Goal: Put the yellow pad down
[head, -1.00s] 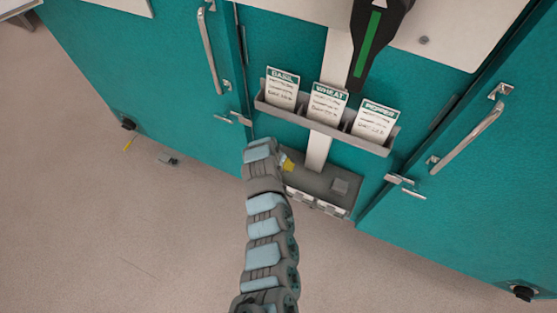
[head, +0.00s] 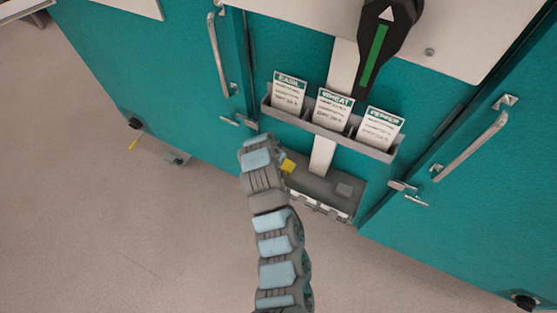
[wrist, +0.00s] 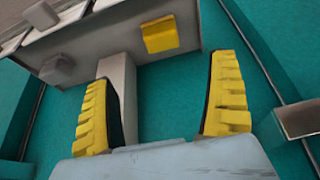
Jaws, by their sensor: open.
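The yellow pad (wrist: 161,34) is a small block on the grey ledge (wrist: 118,48) in the wrist view. It also shows in the head view (head: 288,166), at the left end of the ledge, just right of my arm's end. My gripper (wrist: 160,72) is open and empty, its two ribbed yellow fingers spread wide. In the wrist view the pad lies beyond the fingertips, in line with the gap between them and touching neither. In the head view my wrist hides the fingers.
A grey block (head: 344,190) sits on the ledge, right of the pad. A rack (head: 327,131) with BASIL, WHEAT and PEPPER cards hangs above. Chamber doors with a left handle (head: 217,55) and a right handle (head: 471,146) flank it. Floor in front is open.

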